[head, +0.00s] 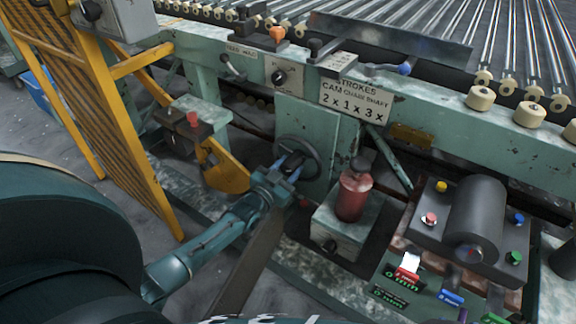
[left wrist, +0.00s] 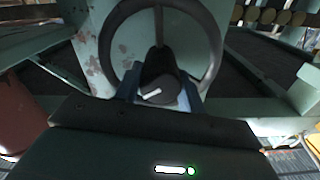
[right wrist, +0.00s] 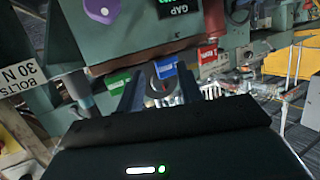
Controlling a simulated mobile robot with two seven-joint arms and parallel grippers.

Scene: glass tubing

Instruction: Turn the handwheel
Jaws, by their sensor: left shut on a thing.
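The handwheel (head: 318,158) is a dark ring on the front of a pale green machine panel in the head view. In the left wrist view the handwheel (left wrist: 219,52) shows its rim, a spoke upward and a dark hub (left wrist: 158,84) with a white mark. My left gripper (head: 287,168) reaches the wheel from the front. In its wrist view the left gripper (left wrist: 158,97) has one finger on each side of the hub and is shut on it. My right gripper (right wrist: 163,97) has its fingers apart, with a blue-labelled part (right wrist: 165,68) beyond them. It is away from the handwheel.
A red cylinder (head: 353,195) on a green box stands just right of the wheel. A yellow guard (head: 110,120) is at the left. A box with a red button (head: 193,119) is left of the wheel. A dark motor (head: 474,220) with coloured buttons is at the right.

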